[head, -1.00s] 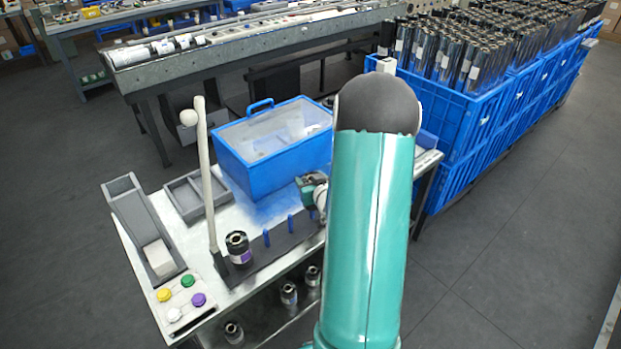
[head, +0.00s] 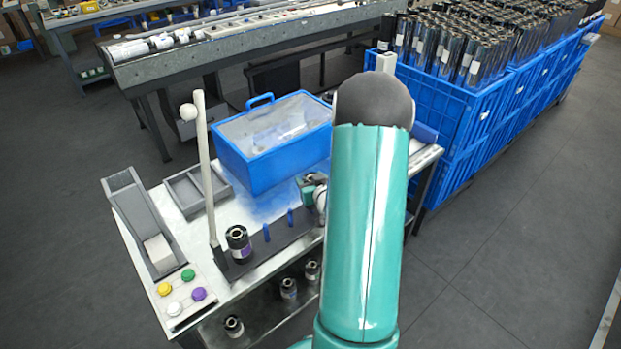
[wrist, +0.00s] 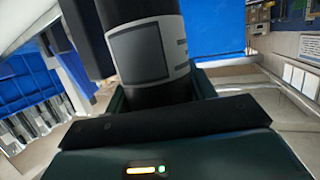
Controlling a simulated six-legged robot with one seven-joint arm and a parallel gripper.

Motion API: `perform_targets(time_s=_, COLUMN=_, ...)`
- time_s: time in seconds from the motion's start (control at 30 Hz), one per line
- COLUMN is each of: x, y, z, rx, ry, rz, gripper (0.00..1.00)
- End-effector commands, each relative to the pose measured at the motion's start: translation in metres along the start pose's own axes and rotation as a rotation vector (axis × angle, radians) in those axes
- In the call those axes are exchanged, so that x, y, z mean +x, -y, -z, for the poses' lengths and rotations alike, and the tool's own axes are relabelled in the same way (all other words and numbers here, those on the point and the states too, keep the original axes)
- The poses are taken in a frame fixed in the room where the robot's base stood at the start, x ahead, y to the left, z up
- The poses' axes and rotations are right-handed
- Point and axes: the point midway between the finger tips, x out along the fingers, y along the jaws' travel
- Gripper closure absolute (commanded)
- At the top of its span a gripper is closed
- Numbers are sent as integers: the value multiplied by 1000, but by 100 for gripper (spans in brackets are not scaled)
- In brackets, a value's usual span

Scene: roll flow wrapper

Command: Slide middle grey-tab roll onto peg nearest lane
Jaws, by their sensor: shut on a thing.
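My gripper (head: 312,188) is at the right end of the dark peg strip (head: 278,240) in the head view, partly hidden by my arm. In the wrist view it is shut on a black roll (wrist: 150,50) with a white band and a grey square tab. In the head view my arm hides this roll. Two blue pegs, one on the left (head: 266,232) and one on the right (head: 290,218), stand bare on the strip. A black roll with a purple tab (head: 238,243) stands upright at the strip's left end.
A blue lidded box (head: 275,150) stands behind the strip. A pale post (head: 206,170) rises at its left end. A grey channel (head: 130,205), grey tray (head: 196,190) and coloured buttons (head: 181,291) lie left. Rolls (head: 289,289) stand on the lower shelf.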

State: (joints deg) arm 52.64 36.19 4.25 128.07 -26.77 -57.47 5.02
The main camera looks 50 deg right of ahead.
Motion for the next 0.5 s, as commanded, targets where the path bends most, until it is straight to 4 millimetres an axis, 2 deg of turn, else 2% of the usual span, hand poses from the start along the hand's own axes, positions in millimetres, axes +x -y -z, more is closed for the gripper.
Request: perform_targets(time_s=0.5, x=3, y=0, z=-11, rx=0, ry=-1, rz=0, gripper=78)
